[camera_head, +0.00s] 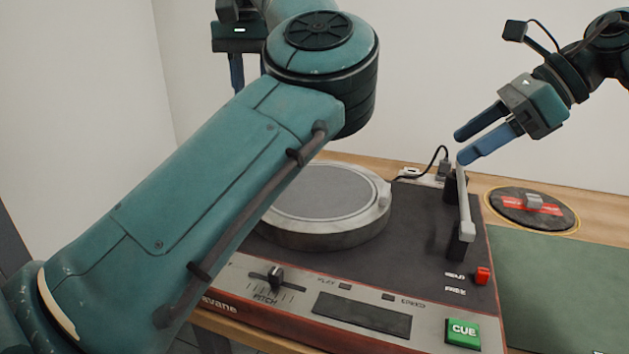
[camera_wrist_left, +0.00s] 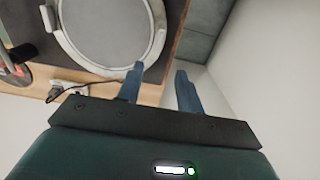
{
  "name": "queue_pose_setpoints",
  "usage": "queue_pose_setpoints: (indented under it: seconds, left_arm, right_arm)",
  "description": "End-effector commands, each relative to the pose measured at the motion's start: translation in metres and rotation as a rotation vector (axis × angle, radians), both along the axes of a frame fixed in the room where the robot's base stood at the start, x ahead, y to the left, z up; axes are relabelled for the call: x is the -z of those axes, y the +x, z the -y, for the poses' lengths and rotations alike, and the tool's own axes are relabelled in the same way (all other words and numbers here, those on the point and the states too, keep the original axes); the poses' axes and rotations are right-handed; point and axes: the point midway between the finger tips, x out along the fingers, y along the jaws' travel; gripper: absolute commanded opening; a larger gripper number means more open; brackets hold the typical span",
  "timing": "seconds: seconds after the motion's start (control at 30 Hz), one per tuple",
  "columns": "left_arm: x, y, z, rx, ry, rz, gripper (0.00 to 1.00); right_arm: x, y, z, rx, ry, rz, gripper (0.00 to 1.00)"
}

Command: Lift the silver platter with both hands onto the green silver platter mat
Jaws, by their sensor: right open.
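The silver platter (camera_head: 325,232) is a round disc with a grey top and a pale metal rim, seated on the turntable deck. My left arm covers its left part in the head view. It also shows in the left wrist view (camera_wrist_left: 105,30). My left gripper (camera_wrist_left: 160,69) has its fingers apart and empty, with one fingertip close to the platter's rim; I cannot tell if it touches. My right gripper (camera_head: 462,146) is open and empty above the tonearm, right of the platter and apart from it. The green mat (camera_head: 570,275) lies bare at the right.
A red button (camera_head: 483,276) and a green CUE button (camera_head: 463,332) are at the deck's front right. A dark round disc with a red label (camera_head: 533,207) lies behind the green mat. A black cable (camera_head: 436,157) runs behind the deck.

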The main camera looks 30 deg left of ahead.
Motion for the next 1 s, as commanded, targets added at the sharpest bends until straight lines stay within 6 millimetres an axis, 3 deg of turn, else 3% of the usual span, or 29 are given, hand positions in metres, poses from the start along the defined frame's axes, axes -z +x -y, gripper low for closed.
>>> queue_pose_setpoints:
  seconds: [0.47,0.67,1.0]
  left_arm:
    - [0.004,0.0,0.001,-0.002,-0.003,-0.001,0.36]
    - [0.032,-0.001,0.001,-0.004,-0.002,-0.005,0.36]
    - [0.097,0.0,0.002,0.0,-0.003,0.0,0.36]
  right_arm:
    - [0.003,-0.001,-0.003,-0.001,-0.003,0.002,0.69]
    - [0.023,-0.006,-0.021,-0.005,-0.004,0.0,0.69]
    - [0.069,-0.017,-0.067,-0.003,-0.004,0.0,0.69]
